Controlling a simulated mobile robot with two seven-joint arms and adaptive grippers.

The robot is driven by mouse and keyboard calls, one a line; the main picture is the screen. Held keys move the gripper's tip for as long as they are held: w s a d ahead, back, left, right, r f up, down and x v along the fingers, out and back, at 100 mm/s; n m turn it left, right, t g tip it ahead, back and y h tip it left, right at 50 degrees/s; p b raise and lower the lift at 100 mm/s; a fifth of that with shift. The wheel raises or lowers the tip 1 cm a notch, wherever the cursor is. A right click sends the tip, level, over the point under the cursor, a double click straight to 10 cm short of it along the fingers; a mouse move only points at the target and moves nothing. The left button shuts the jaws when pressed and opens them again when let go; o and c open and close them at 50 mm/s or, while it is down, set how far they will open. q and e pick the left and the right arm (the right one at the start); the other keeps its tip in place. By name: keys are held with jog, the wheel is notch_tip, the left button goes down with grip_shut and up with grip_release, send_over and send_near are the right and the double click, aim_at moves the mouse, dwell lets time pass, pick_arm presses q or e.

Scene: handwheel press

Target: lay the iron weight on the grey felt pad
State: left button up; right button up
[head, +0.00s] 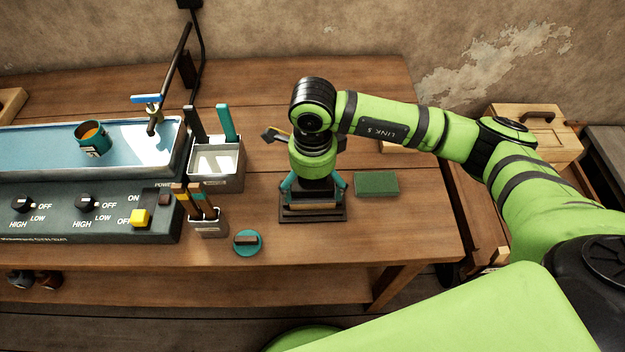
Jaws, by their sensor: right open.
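My right gripper (314,184) points down over a dark rectangular stand or pad (325,216) on the wooden bench. Its teal fingers are spread apart, one on each side of the dark shape below. A tan strip shows along the front of that dark piece. I cannot tell if this piece is the grey felt pad, or if the iron weight lies under the hand, because the gripper hides most of it. No other thing in view is clearly the iron weight. My left gripper is not in view.
A green block (377,184) lies just right of the gripper. A teal disc (247,250) carries a small brown piece. Left stand a tool holder (219,168), a brush cup (209,225) and a water basin (50,145) with a control panel. The bench front right is clear.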

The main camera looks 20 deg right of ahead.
notch_tip(320, 180, up, 12)
dwell(0.4)
